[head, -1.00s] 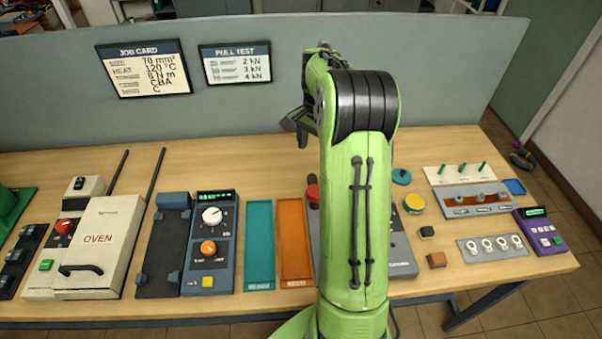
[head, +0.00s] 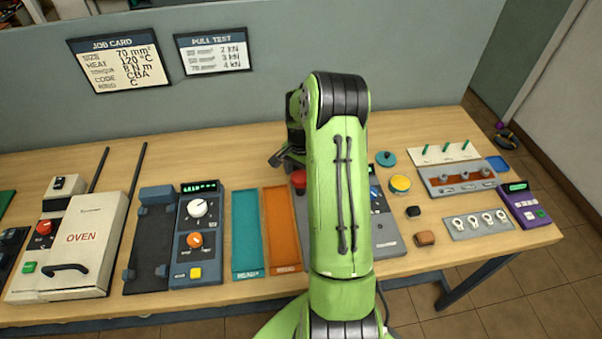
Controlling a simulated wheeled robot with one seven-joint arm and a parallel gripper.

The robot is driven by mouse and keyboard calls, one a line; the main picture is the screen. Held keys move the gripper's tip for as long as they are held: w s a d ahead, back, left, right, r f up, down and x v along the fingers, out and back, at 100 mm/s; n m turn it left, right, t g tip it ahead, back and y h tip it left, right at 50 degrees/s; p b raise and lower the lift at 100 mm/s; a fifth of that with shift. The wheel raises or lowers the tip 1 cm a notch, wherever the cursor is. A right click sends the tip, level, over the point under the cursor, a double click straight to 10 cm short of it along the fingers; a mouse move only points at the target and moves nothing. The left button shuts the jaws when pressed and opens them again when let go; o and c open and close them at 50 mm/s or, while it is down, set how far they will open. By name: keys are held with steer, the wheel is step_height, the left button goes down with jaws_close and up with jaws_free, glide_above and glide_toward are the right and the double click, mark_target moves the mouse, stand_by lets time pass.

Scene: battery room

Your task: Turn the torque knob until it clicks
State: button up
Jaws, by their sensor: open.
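A blue-grey control box (head: 201,262) on the bench has a green display, a white knob (head: 199,208) and, below it, an orange knob (head: 195,240). The labels are too small to read, so I cannot tell which knob sets torque. Another grey box (head: 389,243) with a red round part (head: 299,178) and a blue part (head: 374,193) is largely hidden behind my green arm. My gripper (head: 278,161) is open above the back of the bench, left of my arm and near the red part. It is partly hidden and touches no knob that I can see.
An oven (head: 85,240) and a black fixture (head: 150,240) stand left. Teal (head: 246,235) and orange (head: 281,230) trays lie mid-bench. A yellow round part (head: 400,184), a rack (head: 459,180) and a purple meter (head: 525,207) are right. The job card (head: 118,62) hangs on the partition.

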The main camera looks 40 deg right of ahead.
steer(key=c, duration=1.5)
